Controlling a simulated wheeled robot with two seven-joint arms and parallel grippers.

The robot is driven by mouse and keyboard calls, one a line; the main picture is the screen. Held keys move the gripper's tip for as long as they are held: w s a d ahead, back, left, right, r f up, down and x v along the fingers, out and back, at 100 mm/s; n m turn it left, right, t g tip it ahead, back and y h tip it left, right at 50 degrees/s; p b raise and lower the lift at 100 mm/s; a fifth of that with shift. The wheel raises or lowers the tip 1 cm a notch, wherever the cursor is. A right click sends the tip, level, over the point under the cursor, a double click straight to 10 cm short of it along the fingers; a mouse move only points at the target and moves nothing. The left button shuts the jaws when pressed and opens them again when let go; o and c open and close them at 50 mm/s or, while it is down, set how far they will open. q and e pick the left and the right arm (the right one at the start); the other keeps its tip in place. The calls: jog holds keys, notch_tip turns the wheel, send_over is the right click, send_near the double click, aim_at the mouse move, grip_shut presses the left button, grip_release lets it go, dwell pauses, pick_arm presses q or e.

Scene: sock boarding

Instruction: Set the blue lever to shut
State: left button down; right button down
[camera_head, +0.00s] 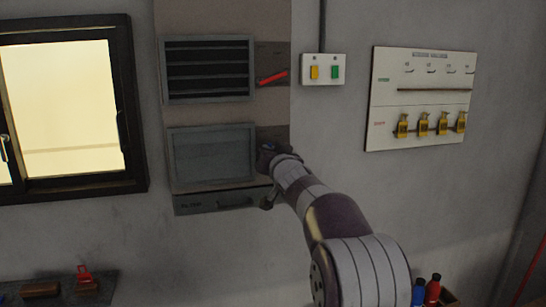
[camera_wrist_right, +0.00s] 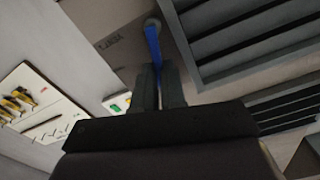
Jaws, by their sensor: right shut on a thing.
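The blue lever (camera_wrist_right: 153,42) shows in the right wrist view, running from a round grey pivot down between my fingers. My right gripper (camera_wrist_right: 160,84) is shut on its lower part. In the head view my right gripper (camera_head: 269,155) is at the right side of the lower louvre (camera_head: 213,155), and only a speck of blue shows there. The lower louvre's face looks nearly flat in the head view; slats show in the wrist view (camera_wrist_right: 240,35). My left gripper is not in view.
Above, a red lever (camera_head: 272,77) sits beside the upper louvre (camera_head: 207,70), whose dark gaps show. A switch box (camera_head: 323,82) and a white board with yellow padlocks (camera_head: 420,70) are to the right. A drawer-like panel (camera_head: 220,202) lies below. A window (camera_head: 70,108) is at left.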

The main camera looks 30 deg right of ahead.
jog(key=shift+w+a+r+n+b, duration=0.1)
jog(key=shift+a+n+b, duration=0.25)
jog(key=shift+n, duration=0.5)
jog(key=shift+a+r+n+b, duration=0.1)
jog(key=shift+a+n+b, duration=0.2)
jog(key=shift+n, duration=0.55)
jog(key=c, duration=1.2)
grip_release()
jog(key=shift+w+f, duration=0.1)
jog(key=shift+w, duration=0.05)
jog(key=b+v, duration=0.2)
jog(key=v, duration=1)
jog(key=shift+b, duration=0.4)
jog(key=shift+f, duration=0.1)
